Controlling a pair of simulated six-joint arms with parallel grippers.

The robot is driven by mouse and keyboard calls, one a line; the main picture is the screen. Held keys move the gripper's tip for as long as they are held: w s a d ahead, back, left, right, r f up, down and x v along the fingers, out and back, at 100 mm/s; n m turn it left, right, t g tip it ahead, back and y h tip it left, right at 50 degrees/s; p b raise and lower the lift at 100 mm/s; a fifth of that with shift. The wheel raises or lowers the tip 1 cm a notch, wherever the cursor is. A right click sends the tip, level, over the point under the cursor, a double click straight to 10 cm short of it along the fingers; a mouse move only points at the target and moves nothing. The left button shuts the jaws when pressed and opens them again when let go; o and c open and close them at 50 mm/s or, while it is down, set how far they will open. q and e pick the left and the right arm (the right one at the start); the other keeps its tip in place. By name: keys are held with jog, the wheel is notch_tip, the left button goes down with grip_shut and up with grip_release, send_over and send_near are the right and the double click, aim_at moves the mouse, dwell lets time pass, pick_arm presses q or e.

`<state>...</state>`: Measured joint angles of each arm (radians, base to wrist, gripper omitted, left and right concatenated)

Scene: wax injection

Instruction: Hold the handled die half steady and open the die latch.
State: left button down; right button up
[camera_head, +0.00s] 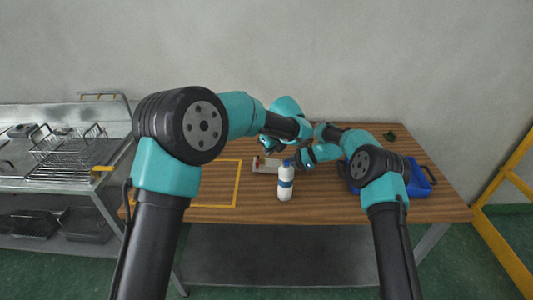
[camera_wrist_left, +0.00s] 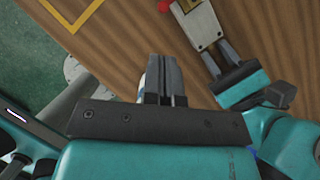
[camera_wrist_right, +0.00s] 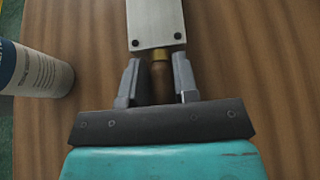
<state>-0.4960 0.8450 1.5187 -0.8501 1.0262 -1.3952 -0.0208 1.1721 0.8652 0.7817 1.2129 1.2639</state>
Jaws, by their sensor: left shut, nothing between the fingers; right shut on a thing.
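The die (camera_head: 266,165) is a small pale metal block on the wooden table, partly hidden by my arms in the head view. It also shows in the left wrist view (camera_wrist_left: 197,27), with a red knob (camera_wrist_left: 163,5) at its far end. In the right wrist view the die half (camera_wrist_right: 155,22) has a brass handle (camera_wrist_right: 160,80). My right gripper (camera_wrist_right: 158,75) is shut on this handle, one finger on each side. My left gripper (camera_wrist_left: 166,62) is shut and empty, apart from the die and to its left in the left wrist view. Latch details are too small to tell.
A white bottle with a blue label (camera_head: 285,183) stands just in front of the die. A blue tray (camera_head: 418,188) sits at the table's right, partly behind my right arm. A yellow outline (camera_head: 238,185) marks the table's left. A metal counter with wire racks (camera_head: 62,150) stands further left.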

pick_arm(q)
jog(key=x, duration=0.9)
jog(key=shift+a+r+m, duration=0.1)
jog(key=shift+a+m, duration=0.4)
jog(key=shift+m, duration=0.2)
dwell(0.3)
jog(key=shift+a+m+t+h, duration=0.3)
jog(key=shift+a+m+h, duration=0.3)
jog(key=shift+a+m, duration=0.35)
jog(key=a+m, duration=0.1)
jog(key=m, duration=0.1)
jog(key=w+a+m+h, duration=0.1)
jog(key=a+m, duration=0.1)
jog(key=shift+r, duration=0.15)
jog(key=shift+w+a+m, duration=0.25)
jog(key=shift+w+a, duration=0.35)
jog(key=shift+a, duration=0.2)
jog(key=shift+w+a+r, duration=0.1)
jog(key=shift+w+a, duration=0.55)
jog(key=shift+w, duration=0.1)
jog(key=shift+w+a, duration=0.35)
jog(key=shift+w, duration=0.25)
jog(key=shift+w+a+r, duration=0.1)
jog(key=shift+w+a, duration=0.15)
jog(key=shift+w, duration=0.75)
jog(key=shift+d, duration=0.1)
